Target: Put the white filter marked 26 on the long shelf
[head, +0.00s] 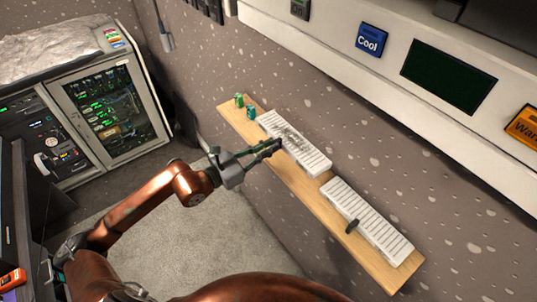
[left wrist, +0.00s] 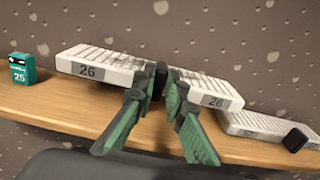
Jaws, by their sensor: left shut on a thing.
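The white ribbed filter marked 26 (head: 312,157) is over the left part of the long wooden shelf (head: 301,184). In the left wrist view the filter (left wrist: 85,57) shows a 26 label on either side of its dark middle grip. My left gripper (head: 276,147) is shut on that grip at the filter's front edge; its green-padded fingers (left wrist: 160,85) also show in the left wrist view. The filter looks about level with the shelf (left wrist: 60,108); I cannot tell whether it rests fully on it. My right gripper is out of view.
A second white filter (head: 366,220) with a black grip (head: 352,226) lies further right on the shelf. Small green blocks stand at the left end, one marked 25 (left wrist: 20,70). The speckled wall rises behind. A rack cabinet (head: 105,110) stands at left.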

